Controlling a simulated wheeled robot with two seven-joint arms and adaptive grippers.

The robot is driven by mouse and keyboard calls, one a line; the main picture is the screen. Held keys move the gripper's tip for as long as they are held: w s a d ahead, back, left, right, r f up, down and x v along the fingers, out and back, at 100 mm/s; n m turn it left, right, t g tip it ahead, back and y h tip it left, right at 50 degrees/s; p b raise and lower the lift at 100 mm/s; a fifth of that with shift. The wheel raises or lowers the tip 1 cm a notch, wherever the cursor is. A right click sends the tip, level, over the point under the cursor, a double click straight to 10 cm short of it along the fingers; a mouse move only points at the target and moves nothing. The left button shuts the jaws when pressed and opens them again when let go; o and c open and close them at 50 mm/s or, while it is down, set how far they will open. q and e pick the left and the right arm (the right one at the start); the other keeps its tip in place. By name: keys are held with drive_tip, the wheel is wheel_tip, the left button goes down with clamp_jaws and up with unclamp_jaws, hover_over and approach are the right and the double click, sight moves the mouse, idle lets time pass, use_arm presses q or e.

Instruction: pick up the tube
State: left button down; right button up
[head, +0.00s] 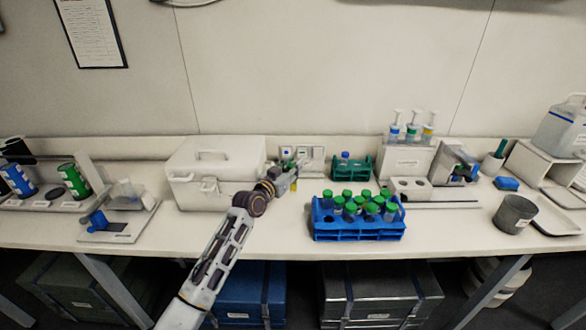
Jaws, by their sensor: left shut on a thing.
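My left gripper (294,168) is at the end of the arm reaching in over the bench, just right of the white lidded box. It is shut on a tube, which is small and mostly hidden by the fingers; a yellowish bit (293,186) shows just below them. A blue rack (358,236) to the right of the gripper holds several upright tubes with green caps (366,194). A dark green rack (364,168) behind it holds a tube with a blue cap (345,155). My right gripper is not in view.
The white lidded box (210,172) stands close to the left of my gripper. Pump bottles (412,130) stand on a white stand at the back right. A grey cup (515,214) and a white tray (556,218) lie farther right. The bench front between box and blue rack is clear.

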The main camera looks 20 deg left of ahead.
use_arm(q)
drive_tip(key=shift+r+p, duration=1.25)
drive_tip(key=shift+r, duration=0.45)
drive_tip(key=shift+r+p, duration=0.3)
drive_tip(key=shift+r, duration=0.15)
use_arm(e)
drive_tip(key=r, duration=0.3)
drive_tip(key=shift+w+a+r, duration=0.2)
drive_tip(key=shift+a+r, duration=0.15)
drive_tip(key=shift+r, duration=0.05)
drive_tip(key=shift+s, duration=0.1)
